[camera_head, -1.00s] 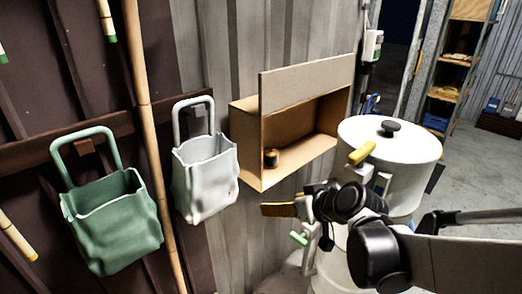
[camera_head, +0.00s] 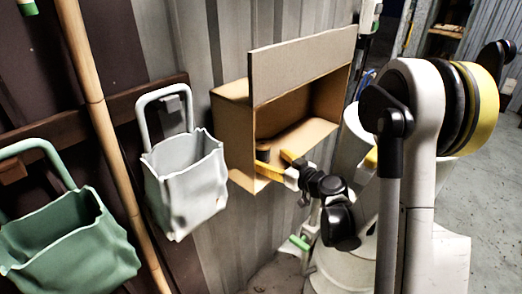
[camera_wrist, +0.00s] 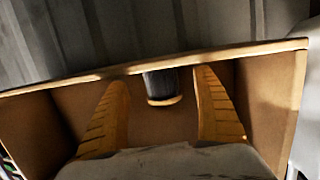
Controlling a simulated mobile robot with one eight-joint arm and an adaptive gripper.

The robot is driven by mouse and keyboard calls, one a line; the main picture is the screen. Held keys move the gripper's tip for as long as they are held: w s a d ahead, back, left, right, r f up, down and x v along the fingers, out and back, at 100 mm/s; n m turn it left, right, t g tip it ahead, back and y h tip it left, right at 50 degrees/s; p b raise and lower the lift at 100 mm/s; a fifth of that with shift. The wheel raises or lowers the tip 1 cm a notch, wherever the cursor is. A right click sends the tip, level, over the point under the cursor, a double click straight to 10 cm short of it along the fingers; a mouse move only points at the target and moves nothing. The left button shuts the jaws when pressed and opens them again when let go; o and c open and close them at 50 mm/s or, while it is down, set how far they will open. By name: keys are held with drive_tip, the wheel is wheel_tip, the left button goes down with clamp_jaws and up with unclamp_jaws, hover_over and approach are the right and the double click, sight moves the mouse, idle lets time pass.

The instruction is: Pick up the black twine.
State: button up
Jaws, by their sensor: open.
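The black twine (camera_wrist: 162,84) is a small dark spool with a tan rim. It sits inside the open cardboard box (camera_head: 302,68) on the wall. In the wrist view it shows between my two yellow fingers, a little beyond their tips, with its top cut off by the box's edge. In the head view the spool (camera_head: 264,156) is a dark shape near the box's left wall, partly hidden by a finger. My gripper (camera_head: 274,161) is open and empty at the box's front opening, its fingers apart on either side of the spool. I cannot see either finger touching it.
A white bag (camera_head: 185,185) hangs just left of the box, and a green bag (camera_head: 68,245) hangs farther left. A bamboo pole (camera_head: 105,130) stands between them. A white drum (camera_head: 340,268) stands below right of the box. The box's side walls flank my fingers.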

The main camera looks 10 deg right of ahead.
sight(268, 156)
drive_tip(key=x, duration=0.1)
drive_tip(key=b+x, duration=0.1)
drive_tip(key=x, duration=0.2)
drive_tip(key=shift+w+a+r, duration=0.15)
drive_tip(key=shift+w+r, duration=0.1)
drive_tip(key=shift+w, duration=0.1)
drive_tip(key=c, duration=1.3)
drive_tip(key=shift+r, duration=0.1)
